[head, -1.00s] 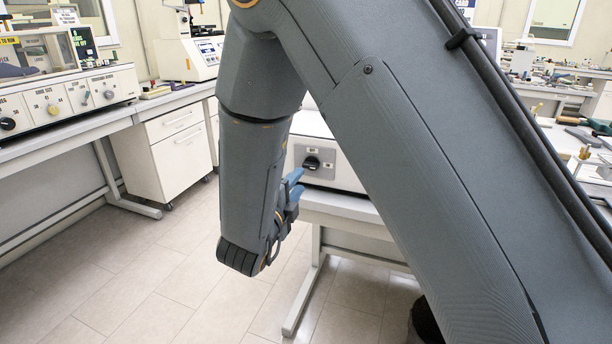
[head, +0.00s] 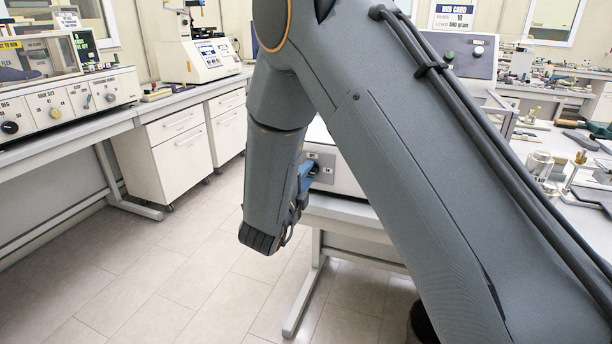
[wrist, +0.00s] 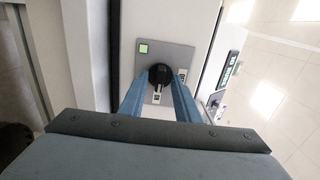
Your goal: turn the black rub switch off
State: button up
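The black rub switch is a round black knob (wrist: 160,75) on a grey plate (wrist: 176,57) in the wrist view. A small green square (wrist: 143,49) is lit on the plate. My gripper (wrist: 159,84) reaches to the plate, with one blue finger on each side of the knob. The fingers look open around it; whether either touches it I cannot tell. In the head view my gripper (head: 306,174) is at the plate (head: 325,160) on the white machine's front, and the knob is mostly hidden by the fingers. The knob's pointing direction is unclear.
The white machine (head: 345,181) stands on a table with free floor (head: 200,265) in front. A sloped grey panel (head: 462,55) with a green button and a black knob is above, behind my arm. A bench on the left holds another white control box (head: 75,103) with several knobs.

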grip_shut()
jog(key=shift+n, duration=0.4)
jog(key=n+p, duration=0.3)
jog(key=n, duration=1.4)
dwell(0.4)
grip_release()
